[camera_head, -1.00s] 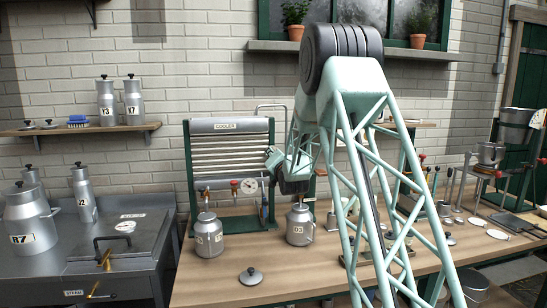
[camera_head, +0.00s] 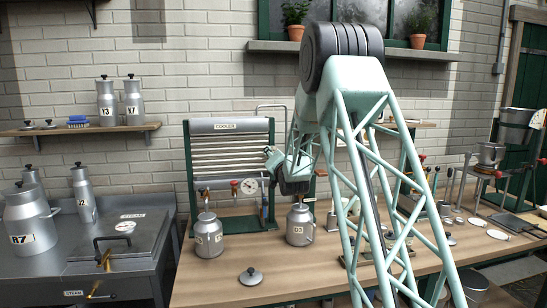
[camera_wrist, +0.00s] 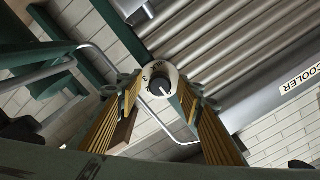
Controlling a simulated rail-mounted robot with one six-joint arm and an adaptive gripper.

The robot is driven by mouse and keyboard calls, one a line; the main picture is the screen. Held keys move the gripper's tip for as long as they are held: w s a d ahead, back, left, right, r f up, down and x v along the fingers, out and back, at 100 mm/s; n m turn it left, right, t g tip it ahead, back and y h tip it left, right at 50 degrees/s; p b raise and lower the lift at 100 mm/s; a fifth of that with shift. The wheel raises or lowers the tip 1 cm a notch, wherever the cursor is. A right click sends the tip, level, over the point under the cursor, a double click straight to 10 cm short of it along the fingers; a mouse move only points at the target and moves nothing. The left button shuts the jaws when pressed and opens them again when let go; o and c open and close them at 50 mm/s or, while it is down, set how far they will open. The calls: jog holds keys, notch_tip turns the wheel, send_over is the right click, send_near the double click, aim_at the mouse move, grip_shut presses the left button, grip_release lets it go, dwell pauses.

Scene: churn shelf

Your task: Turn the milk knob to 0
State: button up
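A round white dial with a black knob (camera_wrist: 160,86) shows in the wrist view, beyond and between my fingertips. Dark marks are on its face, but I cannot read its setting. In the head view a white dial (camera_head: 249,186) sits low on the front of the cooler (camera_head: 228,126); no milk label is readable. My gripper (camera_wrist: 160,93) is open, with one ribbed finger on each side of the knob in the picture. I cannot tell whether the fingers touch it. In the head view my gripper (camera_head: 274,158) is small, near the cooler's right side.
A red-handled valve (camera_head: 234,184) is just left of the dial. A bent pipe (camera_wrist: 160,112) passes behind the knob in the wrist view. Bench front is mostly clear.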

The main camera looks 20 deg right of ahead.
jog(key=v, duration=1.1)
jog(key=shift+s, duration=0.25)
jog(key=shift+a+r, duration=0.1)
jog(key=shift+a, duration=0.05)
dwell(0.3)
jog(key=s+a+r+n+g+y, duration=0.1)
jog(key=s+a+r+n+g, duration=0.15)
jog(key=s+a, duration=0.85)
jog(key=s+a+r+n+g+y, duration=0.2)
jog(key=s+a+n+g, duration=0.3)
jog(key=s, duration=1)
jog(key=s+a+f+n+g, duration=0.1)
jog(key=s+a, duration=0.3)
jog(key=s, duration=1)
jog(key=s+a+f+n+g+y, duration=0.1)
jog(key=s+a+f+g, duration=0.1)
jog(key=s, duration=1.2)
jog(key=s+a+f+n+g, duration=0.2)
jog(key=s+a, duration=0.3)
jog(key=s, duration=0.9)
jog(key=shift+s+a+f+g+p, duration=0.15)
jog(key=shift+a+f+g+p, duration=0.2)
jog(key=shift+g, duration=0.1)
